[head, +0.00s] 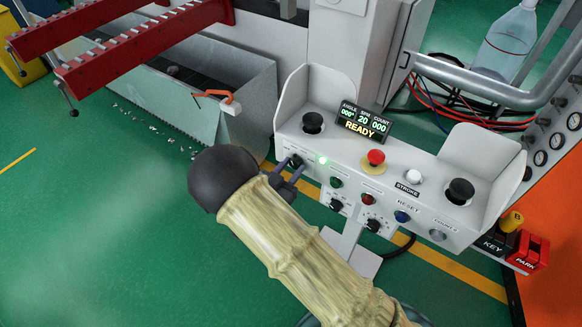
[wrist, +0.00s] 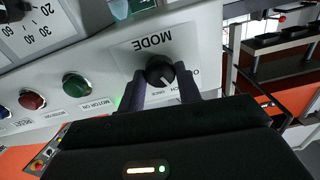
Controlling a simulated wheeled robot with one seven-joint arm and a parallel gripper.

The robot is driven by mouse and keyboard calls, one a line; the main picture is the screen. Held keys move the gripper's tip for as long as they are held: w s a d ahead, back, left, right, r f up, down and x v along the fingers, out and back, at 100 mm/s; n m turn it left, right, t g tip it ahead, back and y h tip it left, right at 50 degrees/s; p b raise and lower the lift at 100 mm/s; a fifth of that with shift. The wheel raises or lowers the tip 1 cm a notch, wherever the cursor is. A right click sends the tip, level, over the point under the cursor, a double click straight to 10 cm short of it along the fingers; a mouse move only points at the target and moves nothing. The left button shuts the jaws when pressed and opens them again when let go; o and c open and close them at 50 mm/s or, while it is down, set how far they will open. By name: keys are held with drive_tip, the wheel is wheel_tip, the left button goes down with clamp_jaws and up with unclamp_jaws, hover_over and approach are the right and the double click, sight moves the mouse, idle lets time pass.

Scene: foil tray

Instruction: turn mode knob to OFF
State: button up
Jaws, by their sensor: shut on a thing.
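The mode knob (wrist: 160,72) is a round black selector under the label MODE, which reads upside down in the wrist view. My gripper (wrist: 160,92) has one finger on each side of the knob and is shut on it. Where the knob's pointer stands is hard to tell, as the fingers hide part of the lettering around it. In the head view, my gripper (head: 290,166) reaches the left part of the white control panel (head: 350,160), and the knob (head: 297,160) is partly hidden between the fingers.
A green button (head: 336,182), a red emergency button (head: 375,158) and a lit green lamp (head: 322,160) are close by. The display (head: 362,121) reads READY. White side guards (head: 305,90) rise at the panel's ends. A grey bin (head: 240,110) stands behind, left of the panel.

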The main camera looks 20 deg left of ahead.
drive_tip(key=n+p, duration=0.2)
drive_tip(key=n, duration=0.1)
drive_tip(key=shift+f+n+p, duration=0.1)
drive_tip(key=shift+n+p, duration=1)
drive_tip(key=shift+n, duration=0.9)
drive_tip(key=shift+s, duration=0.1)
drive_tip(key=o, duration=1)
drive_tip(key=v, duration=1.7)
drive_tip(key=shift+a+r+b, duration=0.15)
drive_tip(key=shift+r+b, duration=0.15)
drive_tip(key=shift+b, duration=0.15)
drive_tip(key=shift+s, duration=0.15)
